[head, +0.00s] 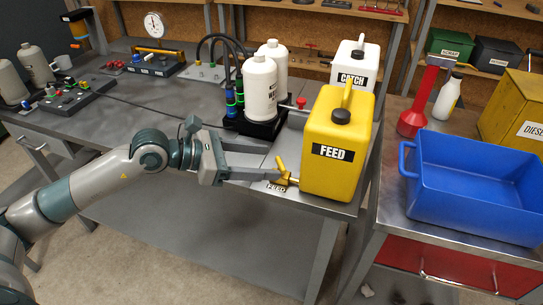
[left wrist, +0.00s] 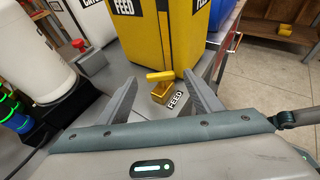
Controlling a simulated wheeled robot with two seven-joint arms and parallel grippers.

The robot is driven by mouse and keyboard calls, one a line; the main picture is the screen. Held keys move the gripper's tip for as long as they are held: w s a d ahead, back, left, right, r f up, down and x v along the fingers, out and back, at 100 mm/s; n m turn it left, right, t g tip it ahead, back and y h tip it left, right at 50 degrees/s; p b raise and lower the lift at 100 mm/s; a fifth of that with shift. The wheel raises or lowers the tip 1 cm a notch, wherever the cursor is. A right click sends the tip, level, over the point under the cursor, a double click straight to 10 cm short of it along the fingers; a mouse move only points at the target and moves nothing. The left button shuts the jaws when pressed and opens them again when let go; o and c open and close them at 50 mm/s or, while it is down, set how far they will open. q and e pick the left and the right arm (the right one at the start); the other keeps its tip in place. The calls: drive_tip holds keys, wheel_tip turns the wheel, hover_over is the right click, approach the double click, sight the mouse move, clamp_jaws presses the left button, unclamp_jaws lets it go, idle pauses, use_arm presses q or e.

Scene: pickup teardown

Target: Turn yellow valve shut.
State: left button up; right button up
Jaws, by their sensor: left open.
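The yellow valve (head: 281,172) sits low at the left side of the yellow FEED can (head: 335,150), above a FEED label on the bench. In the left wrist view the valve (left wrist: 161,84) shows a yellow handle on a yellow body, with the can (left wrist: 165,35) behind it. My left gripper (head: 275,162) is open, its fingers reaching toward the valve. In the left wrist view the fingers (left wrist: 161,92) stand apart on either side of the valve; I cannot tell whether either touches it. My right gripper is not in view.
A red-handled valve (head: 301,103) and white bottles (head: 260,85) stand behind the gripper. A white CATCH can (head: 353,62) is at the back. A blue bin (head: 470,210) stands on the right-hand table. The bench front left of the gripper is mostly clear.

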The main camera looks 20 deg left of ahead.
sight(280, 168)
use_arm(q)
drive_tip(key=shift+x, duration=1.45)
drive_tip(key=shift+c, duration=0.6)
drive_tip(key=c, duration=0.9)
drive_tip(key=shift+c, duration=0.2)
